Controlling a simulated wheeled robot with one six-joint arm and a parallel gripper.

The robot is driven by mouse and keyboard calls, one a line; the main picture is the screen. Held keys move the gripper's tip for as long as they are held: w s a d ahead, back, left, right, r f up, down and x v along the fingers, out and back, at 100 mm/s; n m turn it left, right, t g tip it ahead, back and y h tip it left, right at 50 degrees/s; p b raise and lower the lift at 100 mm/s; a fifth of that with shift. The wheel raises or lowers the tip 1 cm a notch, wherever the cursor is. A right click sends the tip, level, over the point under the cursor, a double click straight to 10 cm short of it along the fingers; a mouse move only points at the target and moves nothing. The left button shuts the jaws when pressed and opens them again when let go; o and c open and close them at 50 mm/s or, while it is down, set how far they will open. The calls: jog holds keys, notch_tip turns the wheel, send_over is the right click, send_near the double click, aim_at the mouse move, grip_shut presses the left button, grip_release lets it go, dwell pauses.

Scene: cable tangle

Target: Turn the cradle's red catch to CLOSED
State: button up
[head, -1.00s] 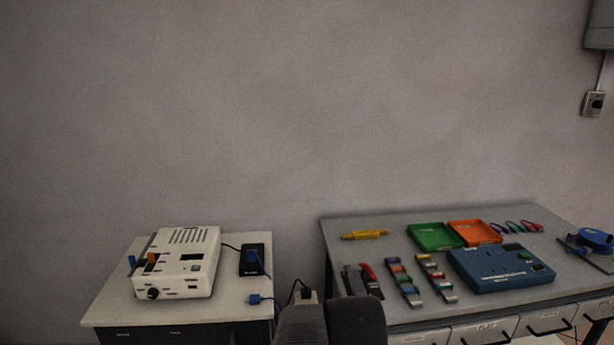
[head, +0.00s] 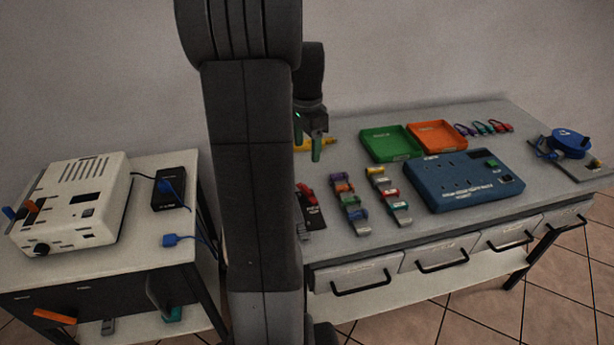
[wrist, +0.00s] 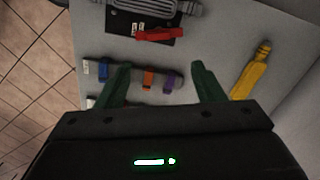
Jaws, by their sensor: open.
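The red catch (wrist: 160,33) lies across a dark plate (wrist: 126,22) with small white markings, beside a grey ribbed part (wrist: 178,7) that looks like the cradle, at the top of the wrist view. In the head view the catch (head: 306,191) shows at the near left of the right-hand bench, partly behind my arm. The markings are too small to read. My gripper (wrist: 160,85) is open and empty, its two green fingers apart, with the catch ahead of them and not between them. In the head view my gripper (head: 314,145) is above the bench.
Rows of coloured clips (head: 345,200) lie right of the plate. A yellow tool (wrist: 251,70) lies to the right in the wrist view. Green (head: 390,144) and orange (head: 437,135) trays and a blue box (head: 463,180) stand on the bench. A white device (head: 72,205) is on the left table.

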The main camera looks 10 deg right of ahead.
aim_at(307, 188)
notch_tip(307, 188, down, 13)
jog(key=shift+s+f, duration=0.15)
dwell(0.4)
jog(key=c, duration=1)
jog(key=shift+n, duration=0.3)
jog(key=n, duration=1)
jog(key=shift+b, duration=0.3)
jog(key=shift+n, duration=1.8)
